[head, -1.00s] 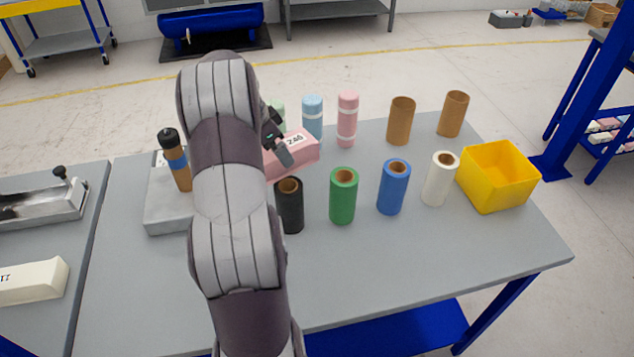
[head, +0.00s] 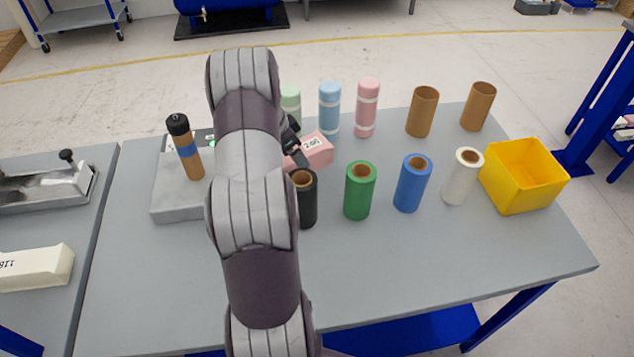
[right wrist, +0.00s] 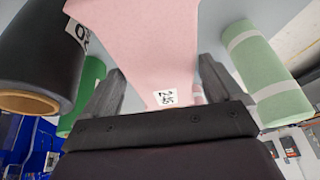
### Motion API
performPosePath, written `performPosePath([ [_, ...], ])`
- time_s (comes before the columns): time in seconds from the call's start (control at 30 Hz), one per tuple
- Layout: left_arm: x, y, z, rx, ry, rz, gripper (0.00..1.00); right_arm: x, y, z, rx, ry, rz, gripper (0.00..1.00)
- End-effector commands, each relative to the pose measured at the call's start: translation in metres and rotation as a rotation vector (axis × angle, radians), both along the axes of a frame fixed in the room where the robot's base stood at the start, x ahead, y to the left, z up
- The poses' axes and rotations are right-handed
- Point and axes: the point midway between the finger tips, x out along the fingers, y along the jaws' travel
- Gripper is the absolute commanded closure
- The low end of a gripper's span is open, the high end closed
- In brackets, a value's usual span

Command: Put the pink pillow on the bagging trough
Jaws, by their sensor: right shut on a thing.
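The pink pillow (head: 316,154) is a pale pink block with a white number label, behind the black roll in the head view. It fills the upper middle of the right wrist view (right wrist: 150,45). My right gripper (right wrist: 158,88) is shut on it, with one finger on each side. My right arm hides part of the pillow and most of the gripper (head: 294,145) in the head view. A metal trough (head: 45,188) with a black knob, apparently the bagging trough, sits on the left table. My left gripper is not in view.
Black (head: 307,205), green (head: 358,195), blue (head: 411,187) and white (head: 461,180) rolls stand in front. Wrapped rolls and brown tubes stand behind. A yellow bin (head: 520,178) is at right. A grey box (head: 175,205) and a cream block (head: 35,267) are at left.

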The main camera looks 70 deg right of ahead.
Motion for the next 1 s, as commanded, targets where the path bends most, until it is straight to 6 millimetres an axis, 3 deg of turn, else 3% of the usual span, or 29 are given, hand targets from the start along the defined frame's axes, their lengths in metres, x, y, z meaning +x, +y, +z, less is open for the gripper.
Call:
performPosePath([
  [0.33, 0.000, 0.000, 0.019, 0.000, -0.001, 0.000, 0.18, 0.000, 0.000, -0.061, 0.000, 0.001, 0.002, 0.41],
  [0.57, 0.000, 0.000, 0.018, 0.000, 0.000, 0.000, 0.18, 0.000, -0.001, -0.069, -0.002, -0.001, 0.000, 0.41],
  [0.6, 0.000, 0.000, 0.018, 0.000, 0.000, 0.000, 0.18, 0.000, 0.000, -0.069, -0.002, -0.001, 0.000, 0.01],
  [0.87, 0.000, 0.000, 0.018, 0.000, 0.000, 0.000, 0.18, 0.001, 0.000, -0.068, -0.002, -0.001, 0.000, 0.00],
  [1.0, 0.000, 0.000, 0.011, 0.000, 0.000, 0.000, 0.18, 0.004, 0.003, -0.057, -0.006, -0.003, 0.001, 0.00],
])
